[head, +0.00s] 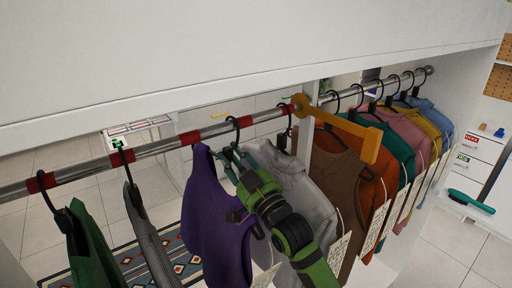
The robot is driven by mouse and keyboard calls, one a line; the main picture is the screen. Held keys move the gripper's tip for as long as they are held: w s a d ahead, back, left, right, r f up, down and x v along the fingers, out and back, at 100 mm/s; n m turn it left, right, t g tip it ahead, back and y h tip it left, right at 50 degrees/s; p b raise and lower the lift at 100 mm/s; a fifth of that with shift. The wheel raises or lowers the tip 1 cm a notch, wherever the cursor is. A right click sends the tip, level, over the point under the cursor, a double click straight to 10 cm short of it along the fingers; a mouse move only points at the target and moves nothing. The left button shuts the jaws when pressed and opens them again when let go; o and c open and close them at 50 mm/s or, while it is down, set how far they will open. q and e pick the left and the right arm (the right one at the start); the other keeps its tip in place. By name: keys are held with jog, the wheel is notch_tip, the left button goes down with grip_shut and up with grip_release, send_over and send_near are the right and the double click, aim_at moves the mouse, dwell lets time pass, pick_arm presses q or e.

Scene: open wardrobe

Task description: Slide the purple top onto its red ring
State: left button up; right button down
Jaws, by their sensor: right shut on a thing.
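The purple top (215,217) hangs from the rail (155,149) by a dark hanger hook (236,129). The hook sits at the left edge of a red ring (246,122). Another red ring (190,138) to its left has no hook on it. My green right gripper (231,163) is below the rail, shut at the hanger of the purple top, just right of the cloth. The exact grip is partly hidden by the fingers and the cloth. My left gripper is not in view.
A light grey top (297,183) hangs close on the right, behind my right arm. A striped grey garment (150,235) and a green one (87,240) hang left. An orange bracket (345,128) juts out before the brown top (338,180). Several coloured tops hang further right.

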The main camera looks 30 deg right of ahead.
jog(key=s+a+p, duration=0.1)
jog(key=a, duration=0.9)
jog(key=shift+s+f+p, duration=0.15)
jog(key=shift+s+p, duration=0.05)
jog(key=shift+p, duration=0.15)
jog(key=c, duration=0.9)
grip_release()
jog(key=shift+w, duration=0.1)
jog(key=v, duration=1.2)
